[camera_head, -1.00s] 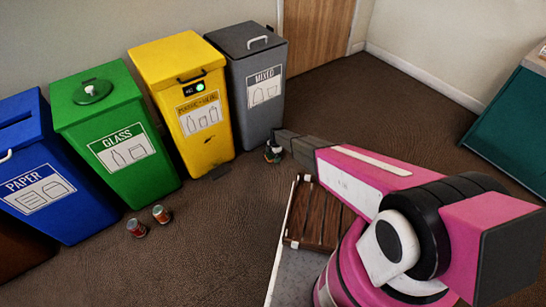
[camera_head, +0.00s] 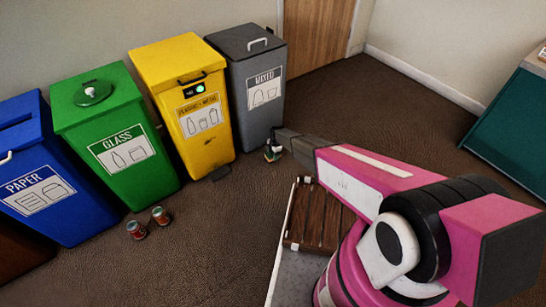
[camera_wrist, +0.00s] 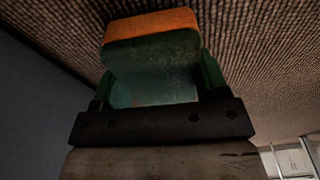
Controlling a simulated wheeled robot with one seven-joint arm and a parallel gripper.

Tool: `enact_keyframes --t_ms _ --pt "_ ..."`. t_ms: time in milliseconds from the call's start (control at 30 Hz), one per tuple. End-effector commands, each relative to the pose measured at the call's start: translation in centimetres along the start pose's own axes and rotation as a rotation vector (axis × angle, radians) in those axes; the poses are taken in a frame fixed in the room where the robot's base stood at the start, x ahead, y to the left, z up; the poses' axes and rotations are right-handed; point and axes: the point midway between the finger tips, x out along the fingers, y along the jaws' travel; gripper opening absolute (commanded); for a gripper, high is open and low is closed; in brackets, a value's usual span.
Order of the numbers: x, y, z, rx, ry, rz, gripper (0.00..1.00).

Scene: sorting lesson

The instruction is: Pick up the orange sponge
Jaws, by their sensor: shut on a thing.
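The orange sponge (camera_wrist: 150,24) fills the upper middle of the wrist view, with an orange layer on one side and a dark green face towards the camera. My gripper (camera_wrist: 157,76) is shut on it, with one green finger at each side. In the head view my gripper (camera_head: 272,152) is low by the front foot of the grey mixed bin; the sponge is too small and hidden there to make out clearly. Carpet shows behind the sponge in the wrist view; its height above the floor is hard to tell.
The blue paper bin (camera_head: 58,190), green glass bin (camera_head: 125,150), yellow bin (camera_head: 190,105) and grey mixed bin (camera_head: 262,100) stand along the wall. Open carpet (camera_head: 360,105) lies to the right.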

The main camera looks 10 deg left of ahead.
Motion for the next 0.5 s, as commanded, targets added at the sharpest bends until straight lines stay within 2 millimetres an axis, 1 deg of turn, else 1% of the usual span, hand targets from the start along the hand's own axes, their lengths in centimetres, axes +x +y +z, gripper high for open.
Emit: enact_keyframes --t_ms 33,100,133,267,500 --pt "-0.9 -0.1 -0.2 0.000 0.000 0.001 0.46" --pt "-1.9 -0.2 -0.3 0.000 0.000 0.000 0.46" --pt "-2.2 -0.6 -0.8 -0.001 0.001 -0.002 0.46" --pt "-3.5 -2.4 -3.2 -0.001 0.000 -0.002 0.46" --pt "-6.0 -5.5 -8.0 -0.002 0.000 -0.001 0.46"
